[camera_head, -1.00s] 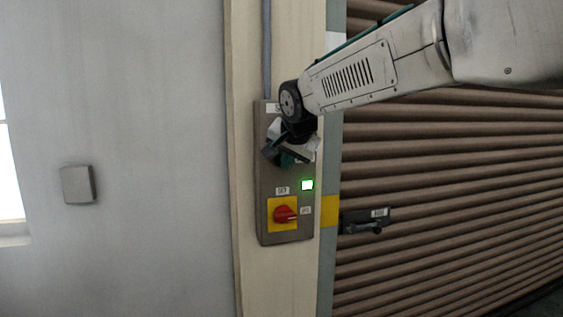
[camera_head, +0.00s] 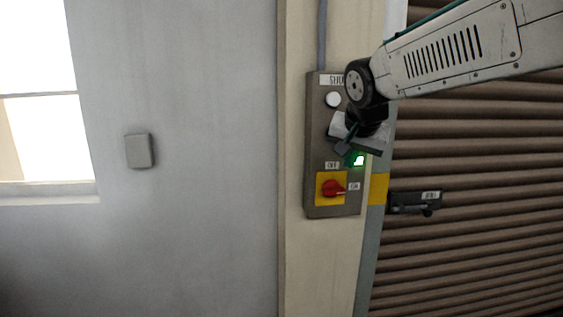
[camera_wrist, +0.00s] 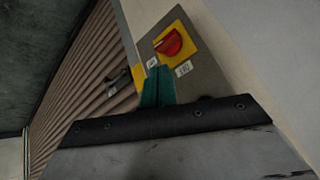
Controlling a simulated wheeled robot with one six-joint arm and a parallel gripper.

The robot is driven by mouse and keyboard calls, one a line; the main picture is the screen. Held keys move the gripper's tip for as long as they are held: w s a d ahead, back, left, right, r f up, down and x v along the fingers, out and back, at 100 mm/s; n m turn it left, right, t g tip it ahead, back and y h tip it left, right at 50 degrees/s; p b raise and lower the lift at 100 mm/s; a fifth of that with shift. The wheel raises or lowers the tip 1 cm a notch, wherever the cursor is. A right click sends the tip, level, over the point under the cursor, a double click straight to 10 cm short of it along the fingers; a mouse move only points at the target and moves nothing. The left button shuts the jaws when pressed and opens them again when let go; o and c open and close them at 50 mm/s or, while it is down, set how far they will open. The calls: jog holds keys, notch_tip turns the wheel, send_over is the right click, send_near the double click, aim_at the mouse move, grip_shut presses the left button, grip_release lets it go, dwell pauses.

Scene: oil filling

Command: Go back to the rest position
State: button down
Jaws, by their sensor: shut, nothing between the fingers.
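My gripper (camera_head: 351,152) is in front of the grey control panel (camera_head: 315,140) on the wall post in the head view. Its fingers are shut and hold nothing. In the wrist view the closed teal fingers (camera_wrist: 157,87) point toward the panel, below the red rotary switch (camera_wrist: 168,43) on its yellow plate. In the head view the red switch (camera_head: 331,188) sits low on the panel, below the gripper, with its handle toward the ON label. A green light (camera_head: 359,160) glows beside the fingers. A white round button (camera_head: 333,100) shows near the panel's top. The gripper hides the panel's middle.
A brown roller shutter (camera_head: 470,240) with a dark latch (camera_head: 415,202) is to the right. A plain grey wall (camera_head: 200,230) with a small square box (camera_head: 139,151) and a bright window (camera_head: 35,95) is to the left.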

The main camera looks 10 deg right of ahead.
jog(key=s+d+f+n+g, duration=0.1)
jog(key=s+f, duration=0.3)
jog(key=s, duration=0.7)
jog(key=s+d+f+n+g, duration=0.2)
jog(key=s+f, duration=0.3)
jog(key=s, duration=0.6)
jog(key=s+d+f+n+g, duration=0.2)
jog(key=s+f+g, duration=0.1)
jog(key=s, duration=0.8)
jog(key=shift+f+n+y, duration=0.3)
jog(key=shift+f+y, duration=0.1)
jog(key=shift+f, duration=0.25)
jog(key=shift+s, duration=0.1)
